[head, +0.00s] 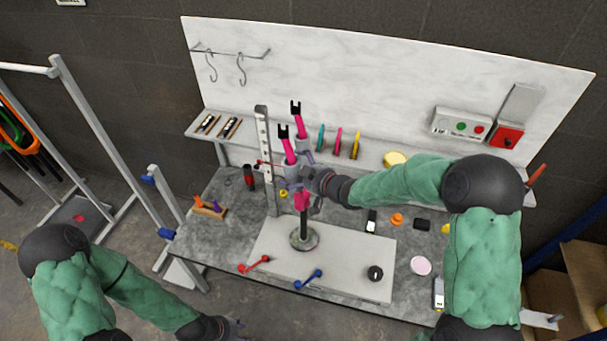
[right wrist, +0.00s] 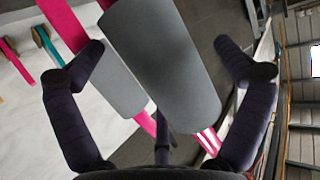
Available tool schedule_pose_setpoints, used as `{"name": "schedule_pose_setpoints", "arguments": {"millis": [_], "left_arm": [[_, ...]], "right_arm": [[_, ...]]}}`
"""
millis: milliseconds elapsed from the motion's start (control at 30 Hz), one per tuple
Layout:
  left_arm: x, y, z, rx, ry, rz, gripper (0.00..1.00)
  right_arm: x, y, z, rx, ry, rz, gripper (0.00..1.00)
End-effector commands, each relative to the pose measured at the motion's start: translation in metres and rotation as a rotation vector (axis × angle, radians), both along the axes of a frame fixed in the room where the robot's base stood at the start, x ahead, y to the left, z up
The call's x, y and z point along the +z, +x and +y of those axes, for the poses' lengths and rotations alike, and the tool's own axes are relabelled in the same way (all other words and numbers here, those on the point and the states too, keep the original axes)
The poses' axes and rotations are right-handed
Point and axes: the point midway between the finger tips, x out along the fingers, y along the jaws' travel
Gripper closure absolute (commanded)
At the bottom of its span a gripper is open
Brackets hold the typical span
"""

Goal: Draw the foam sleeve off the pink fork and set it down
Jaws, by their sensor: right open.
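The pink fork (head: 288,146) stands clamped on a post with a round base (head: 304,239), its two legs ending in black tips. Grey foam sleeves wrap both legs: in the right wrist view a nearer sleeve (right wrist: 163,62) and another sleeve behind it (right wrist: 123,88). Pink shows beyond them. My right gripper (head: 306,181) is open, beside the near leg; its fingers (right wrist: 165,66) stand on either side of the nearer sleeve, with gaps visible. In the head view the gripper partly hides the sleeves. My left gripper (head: 230,327) is low at the bottom edge, its fingers mostly unclear.
A grey perforated upright (head: 264,150) stands left of the fork. A shelf (head: 375,160) behind holds coloured tools and a yellow disc. Small parts lie on the right of the bench.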

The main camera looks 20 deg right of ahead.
Motion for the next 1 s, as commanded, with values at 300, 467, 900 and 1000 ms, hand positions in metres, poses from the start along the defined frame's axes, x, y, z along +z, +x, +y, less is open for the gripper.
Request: {"name": "schedule_pose_setpoints", "arguments": {"millis": [300,467,900,1000], "left_arm": [[-0.0002,0.0001,0.0,0.0,0.0,0.0,0.6],[-0.0002,0.0001,0.0,0.0,0.0,0.0,0.6],[-0.0001,0.0001,0.0001,0.0,0.0,0.0,0.6],[0.0009,0.0001,0.0,0.0,0.0,0.0,0.6]], "right_arm": [[-0.0011,0.0036,0.0017,0.0,0.0,0.0,0.0],[-0.0012,0.0034,0.0016,0.0,0.0,0.0,0.31],[-0.0012,0.0032,0.0016,0.0,0.0,0.0,0.64],[0.0002,0.0034,0.0018,0.0,0.0,0.0,0.64]]}}
